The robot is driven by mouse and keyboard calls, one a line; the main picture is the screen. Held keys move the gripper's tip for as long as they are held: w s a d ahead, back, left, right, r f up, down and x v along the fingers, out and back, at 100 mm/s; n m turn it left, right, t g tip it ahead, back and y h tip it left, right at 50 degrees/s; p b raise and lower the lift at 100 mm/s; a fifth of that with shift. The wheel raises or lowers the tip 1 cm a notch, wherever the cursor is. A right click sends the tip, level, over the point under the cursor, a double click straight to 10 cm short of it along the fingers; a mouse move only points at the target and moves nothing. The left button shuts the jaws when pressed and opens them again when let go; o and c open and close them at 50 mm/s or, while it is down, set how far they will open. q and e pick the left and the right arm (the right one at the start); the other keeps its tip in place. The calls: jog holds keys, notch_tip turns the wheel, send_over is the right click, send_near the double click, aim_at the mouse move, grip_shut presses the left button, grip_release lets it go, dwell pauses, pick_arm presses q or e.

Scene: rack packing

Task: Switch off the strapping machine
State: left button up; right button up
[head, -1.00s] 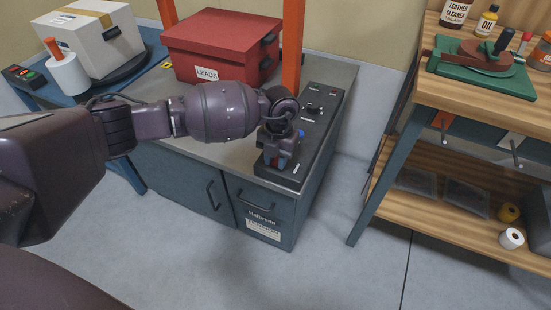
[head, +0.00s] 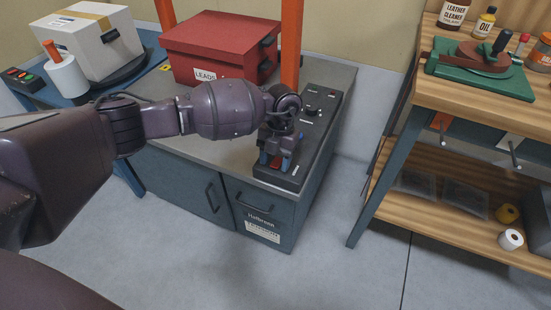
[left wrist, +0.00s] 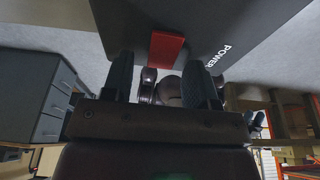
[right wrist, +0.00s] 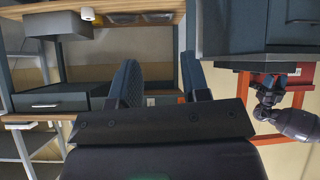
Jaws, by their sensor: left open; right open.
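The strapping machine (head: 335,75) is a blue-grey cabinet with a grey top, an orange arch and a dark control panel (head: 318,125) along its right side. A red power switch (head: 276,162) sits at the panel's near end. In the left wrist view the red switch (left wrist: 166,50) shows beside the white POWER label (left wrist: 216,58). My left gripper (head: 275,163) is open above the panel's near end, its fingertips either side of the switch in the head view. Whether they touch it I cannot tell. My right gripper (right wrist: 163,82) is open and empty, seen only in its own wrist view.
A red LEADS box (head: 215,50) stands on the machine top beside the orange arch. A wooden workbench (head: 460,95) stands at the right, with clear floor between.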

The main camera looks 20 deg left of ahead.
aim_at(280, 158)
pick_arm(q)
jog(key=p+v, duration=0.2)
jog(key=v, duration=0.8)
jog(key=shift+r, duration=0.4)
